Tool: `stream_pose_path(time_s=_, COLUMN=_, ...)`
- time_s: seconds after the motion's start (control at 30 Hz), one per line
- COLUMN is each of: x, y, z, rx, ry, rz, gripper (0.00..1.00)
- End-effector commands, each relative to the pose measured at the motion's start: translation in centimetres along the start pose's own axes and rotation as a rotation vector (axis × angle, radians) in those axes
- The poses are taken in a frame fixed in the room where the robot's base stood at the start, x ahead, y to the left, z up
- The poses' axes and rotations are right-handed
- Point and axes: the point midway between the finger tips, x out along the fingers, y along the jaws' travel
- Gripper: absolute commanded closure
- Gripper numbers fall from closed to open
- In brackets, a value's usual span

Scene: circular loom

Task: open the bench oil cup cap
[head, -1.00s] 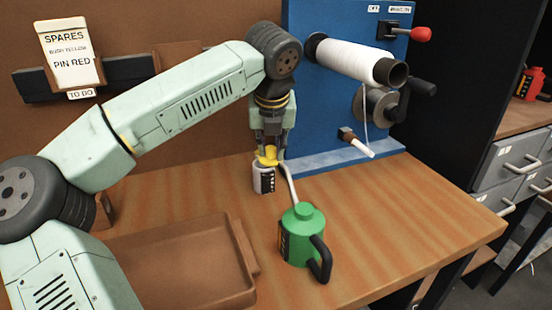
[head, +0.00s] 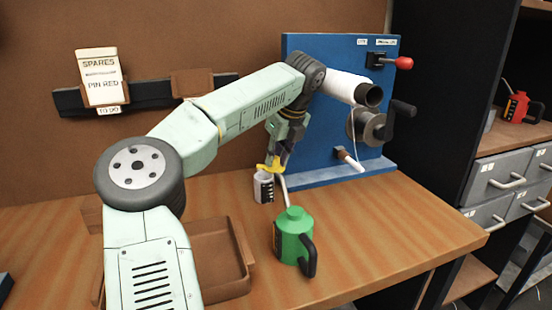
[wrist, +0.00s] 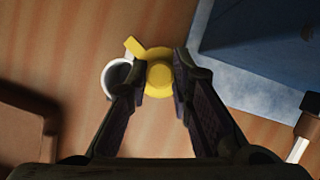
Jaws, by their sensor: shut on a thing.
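The yellow cap (head: 272,167) is between the fingers of my gripper (head: 279,158), which is shut on it. The white oil cup (head: 263,188) with a dark label stands upright on the bench, just below and left of the cap. In the wrist view the cap (wrist: 158,74) sits between the fingertips (wrist: 160,82), its tab pointing up-left. The cup's round open mouth (wrist: 117,77) shows beside it, partly covered by the cap and the left finger. The cap looks raised and to one side of the cup; the exact gap is hard to tell.
A green oil can (head: 292,236) with a black handle and thin spout stands close in front of the cup. A brown tray (head: 240,257) lies at front left. The blue loom panel (head: 325,125) with a white spool (head: 345,86) stands behind right. The bench's right side is clear.

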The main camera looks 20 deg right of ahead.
Motion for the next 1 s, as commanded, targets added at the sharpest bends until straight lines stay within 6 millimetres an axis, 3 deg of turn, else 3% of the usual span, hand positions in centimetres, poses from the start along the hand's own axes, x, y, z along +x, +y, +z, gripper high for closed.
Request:
stream_pose_path(time_s=0.7, x=0.10, y=-0.33, z=0.26, rx=-0.069, ry=-0.001, rz=0.025, gripper=1.00)
stream_pose_path(time_s=0.73, x=0.10, y=-0.32, z=0.27, rx=-0.069, ry=-0.001, rz=0.025, gripper=0.78)
stream_pose_path(time_s=1.0, x=0.11, y=-0.30, z=0.24, rx=-0.069, ry=0.000, rz=0.026, gripper=0.60)
